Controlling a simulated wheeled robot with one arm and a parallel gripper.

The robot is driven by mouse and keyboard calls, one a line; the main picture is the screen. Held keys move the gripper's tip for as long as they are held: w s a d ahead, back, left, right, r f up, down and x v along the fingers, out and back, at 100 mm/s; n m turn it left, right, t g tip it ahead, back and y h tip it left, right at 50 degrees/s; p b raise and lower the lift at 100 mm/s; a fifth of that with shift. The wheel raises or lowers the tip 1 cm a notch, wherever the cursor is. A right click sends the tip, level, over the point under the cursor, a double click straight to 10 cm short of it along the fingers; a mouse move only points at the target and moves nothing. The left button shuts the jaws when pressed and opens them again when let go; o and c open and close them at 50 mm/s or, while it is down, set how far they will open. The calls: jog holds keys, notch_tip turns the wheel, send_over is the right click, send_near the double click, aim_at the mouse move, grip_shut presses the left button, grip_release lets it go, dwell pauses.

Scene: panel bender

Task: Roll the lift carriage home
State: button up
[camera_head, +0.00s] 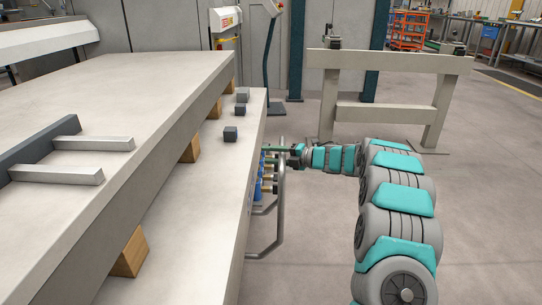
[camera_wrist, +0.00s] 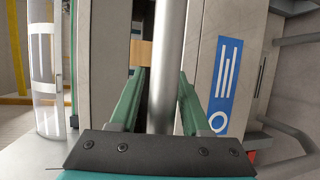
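The lift carriage appears to be the long pale platform (camera_head: 190,225) at left in the head view, with a grey tubular handle (camera_head: 281,205) on its right side. My gripper (camera_head: 274,149) reaches in from the right at the handle's upper part. In the wrist view a vertical metal tube (camera_wrist: 167,60), likely this handle, runs between the green fingers of my gripper (camera_wrist: 161,75). The fingers stand apart, with a narrow gap left of the tube; the right finger is very close to it, contact unclear. The carriage's wheels or track are hidden.
A thick pale slab (camera_head: 150,80) rests on wooden blocks (camera_head: 190,150) above the platform. Small dark cubes (camera_head: 230,134) lie on the platform. A beige frame (camera_head: 390,62) stands behind my arm. A blue label (camera_wrist: 226,75) is beside the tube.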

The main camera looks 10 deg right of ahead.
jog(key=shift+d, duration=0.1)
grip_shut()
jog(key=shift+w+r, duration=0.1)
